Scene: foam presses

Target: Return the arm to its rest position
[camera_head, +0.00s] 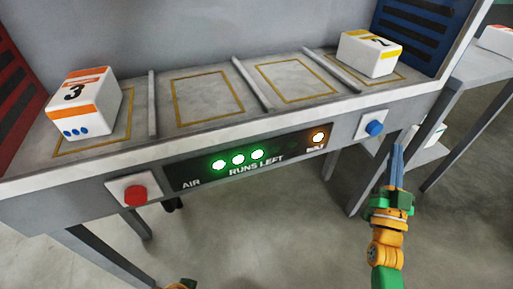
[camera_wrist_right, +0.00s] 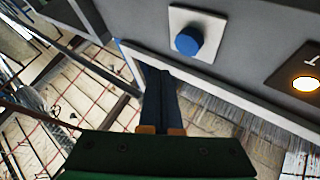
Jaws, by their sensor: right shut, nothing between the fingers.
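My right arm comes up from the lower right in the head view. Its gripper (camera_head: 397,152) is shut and empty, with the fingers pointing up just below and right of the blue button (camera_head: 374,128). In the right wrist view the closed fingers (camera_wrist_right: 157,78) are below the blue button (camera_wrist_right: 188,40) and appear apart from it. A small orange and green piece of my left arm shows at the bottom edge of the head view. My left gripper is not visible there.
The press table (camera_head: 228,130) has a red button (camera_head: 135,194), three green lights (camera_head: 238,160) and a lit amber light (camera_head: 318,137). A block marked 3 (camera_head: 84,101) is at left, a yellow-striped block (camera_head: 370,54) at right. The middle bays are empty. A side table (camera_head: 478,68) stands right.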

